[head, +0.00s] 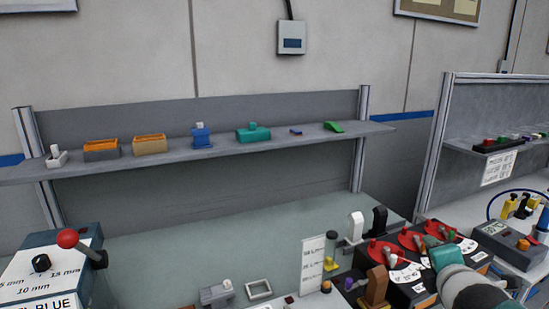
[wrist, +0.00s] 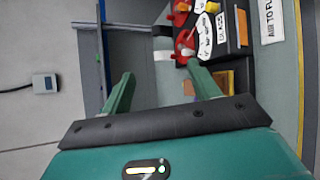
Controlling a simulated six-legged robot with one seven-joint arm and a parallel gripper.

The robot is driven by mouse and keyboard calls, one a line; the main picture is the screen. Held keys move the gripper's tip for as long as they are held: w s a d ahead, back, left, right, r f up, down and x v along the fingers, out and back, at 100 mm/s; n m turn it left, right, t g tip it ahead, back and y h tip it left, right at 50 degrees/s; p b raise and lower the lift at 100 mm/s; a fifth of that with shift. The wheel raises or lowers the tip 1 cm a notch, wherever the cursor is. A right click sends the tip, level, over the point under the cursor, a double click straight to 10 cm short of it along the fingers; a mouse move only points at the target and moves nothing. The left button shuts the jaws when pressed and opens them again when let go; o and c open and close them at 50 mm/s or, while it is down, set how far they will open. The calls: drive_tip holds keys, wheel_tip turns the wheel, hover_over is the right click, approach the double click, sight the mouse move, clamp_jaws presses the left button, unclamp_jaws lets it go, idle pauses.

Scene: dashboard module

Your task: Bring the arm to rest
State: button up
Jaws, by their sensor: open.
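My gripper (wrist: 160,70) has two green fingers that stand well apart in the wrist view. The space between them is empty, so it is open and holds nothing. In the head view my arm comes in at the lower right, and its teal end (head: 447,257) is in front of the dashboard module (head: 402,284). The fingertips cannot be made out there. The module carries red dials with white label plates. In the wrist view the module (wrist: 244,28) shows at the upper right, beyond the right finger. I cannot tell whether my gripper touches it.
A shelf (head: 218,143) with several small parts runs along the back. A second bench with an upright frame (head: 437,150) is at right. The middle of the bench top (head: 200,250) is mostly clear.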

drive_tip(key=s+a+f+m+g+y, duration=0.2)
drive_tip(key=s+a+f+m+g, duration=0.1)
drive_tip(key=s+a+m, duration=0.4)
drive_tip(key=s+a+f+m+g+y, duration=0.1)
drive_tip(key=s+a+m+g, duration=0.3)
drive_tip(key=s+a+m, duration=0.4)
drive_tip(key=a+f+m, duration=0.1)
drive_tip(key=a+m, duration=0.1)
drive_tip(key=m, duration=0.2)
drive_tip(key=shift+f+g+y, duration=0.3)
drive_tip(key=shift+f+y, duration=0.1)
